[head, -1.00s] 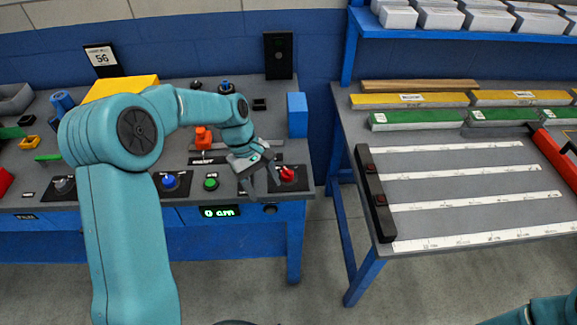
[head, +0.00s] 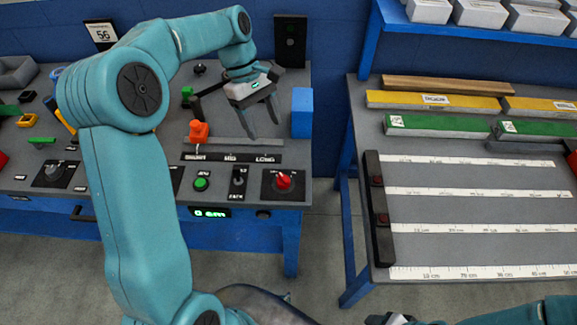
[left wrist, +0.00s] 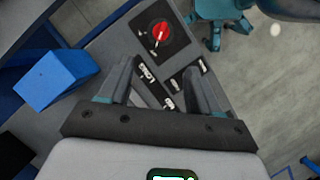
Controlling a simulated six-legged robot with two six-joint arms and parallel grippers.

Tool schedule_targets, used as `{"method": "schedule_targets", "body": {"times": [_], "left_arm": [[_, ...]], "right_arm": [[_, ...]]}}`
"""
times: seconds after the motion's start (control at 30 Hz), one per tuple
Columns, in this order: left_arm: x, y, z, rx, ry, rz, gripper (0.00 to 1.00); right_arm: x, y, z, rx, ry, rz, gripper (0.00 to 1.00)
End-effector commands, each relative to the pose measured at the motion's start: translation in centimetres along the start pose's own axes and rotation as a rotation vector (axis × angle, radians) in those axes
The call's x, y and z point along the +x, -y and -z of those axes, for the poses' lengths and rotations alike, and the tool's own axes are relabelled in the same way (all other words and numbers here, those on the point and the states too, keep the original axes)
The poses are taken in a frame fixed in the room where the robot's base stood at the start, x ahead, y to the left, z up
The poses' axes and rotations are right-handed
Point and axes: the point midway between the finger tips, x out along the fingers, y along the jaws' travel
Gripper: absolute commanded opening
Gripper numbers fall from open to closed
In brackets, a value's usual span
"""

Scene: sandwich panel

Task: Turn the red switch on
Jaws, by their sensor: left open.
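The red switch (head: 283,181) is a round red knob on a black plate at the front right corner of the grey workbench. It also shows in the left wrist view (left wrist: 160,31), beyond the fingertips, with small white marks around it that I cannot read. My left gripper (head: 261,128) is open and empty. It hangs above the bench behind the red switch, clear of it. In the left wrist view its two fingers (left wrist: 159,70) stand apart with the switch panel past them. Something at the bottom edge of the head view may be my right gripper (head: 392,318), mostly cut off.
Left of the red switch are a toggle (head: 238,180) and a green button (head: 201,184). An orange slider block (head: 198,133) stands behind a labelled strip. A blue block (head: 301,112) stands right of my left gripper. A second table (head: 440,253) with rulers is to the right.

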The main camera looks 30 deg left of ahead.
Motion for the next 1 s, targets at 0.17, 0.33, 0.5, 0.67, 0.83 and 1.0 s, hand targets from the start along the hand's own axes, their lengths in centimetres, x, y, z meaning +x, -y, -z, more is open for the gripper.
{"method": "schedule_targets", "body": {"times": [0.17,0.33,0.5,0.67,0.83,1.0], "left_arm": [[1.1,0.6,-0.1,-0.001,0.002,0.003,0.63],[4.5,0.9,-0.2,0.0,0.004,0.006,0.63],[8.7,1.0,-0.3,0.0,0.003,0.006,0.63],[12.3,0.9,-0.4,0.0,0.003,0.005,0.63],[15.0,0.7,-0.3,0.0,0.002,0.004,0.63],[16.2,0.5,-0.3,0.0,0.0,0.0,0.63]], "right_arm": [[0.1,0.0,0.0,0.001,0.0,0.0,0.57],[0.1,-0.1,0.0,0.0,0.0,0.0,0.57],[0.0,0.0,0.0,0.0,0.0,0.0,0.57],[-0.2,0.1,0.0,0.0,0.0,0.0,0.57],[-0.3,0.1,0.0,0.0,0.0,0.0,0.57],[-0.4,0.1,0.0,0.0,0.0,0.0,0.57]]}}
